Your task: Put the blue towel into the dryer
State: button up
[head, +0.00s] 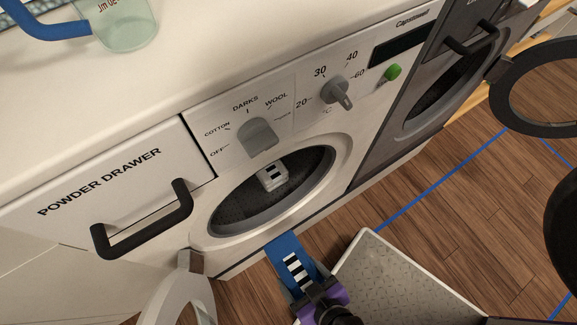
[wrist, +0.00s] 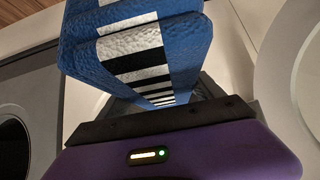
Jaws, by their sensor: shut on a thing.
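The blue towel (head: 285,247) is folded, with a white-and-black striped band. My gripper (head: 303,288) is shut on it at the bottom middle of the head view, below and in front of the washer's opening. In the wrist view the towel (wrist: 187,50) fills the upper middle, beyond the purple gripper body, and hides most of the fingers. The dryer (head: 402,142) is the dark grey machine to the right of the white washer. Its round opening (head: 440,98) shows partly, and its ring-shaped door (head: 497,98) stands open to the right.
The white washer (head: 365,135) has its door (head: 184,292) open at lower left, and a small pale item (head: 272,177) with dark marks lies in its drum. A drawer handle (head: 140,222) sticks out at left. A metal plate (head: 395,275) is right of my gripper. Wooden floor (head: 455,200) shows beyond.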

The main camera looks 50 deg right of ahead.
jog(key=s+b, duration=0.1)
jog(key=s+a+b, duration=0.1)
jog(key=s, duration=0.1)
jog(key=s+b, duration=0.1)
jog(key=s, duration=0.1)
jog(key=shift+s+a+f+b, duration=0.15)
jog(key=shift+a+f+b, duration=0.1)
jog(key=shift+f+b, duration=0.1)
jog(key=shift+s+a+r+b, duration=0.2)
jog(key=shift+s+b, duration=0.2)
jog(key=shift+s, duration=0.05)
jog(key=shift+s+a+r+b, duration=0.15)
jog(key=shift+s+b, duration=0.2)
jog(key=shift+s, duration=0.1)
jog(key=o, duration=0.8)
jog(key=c, duration=1.3)
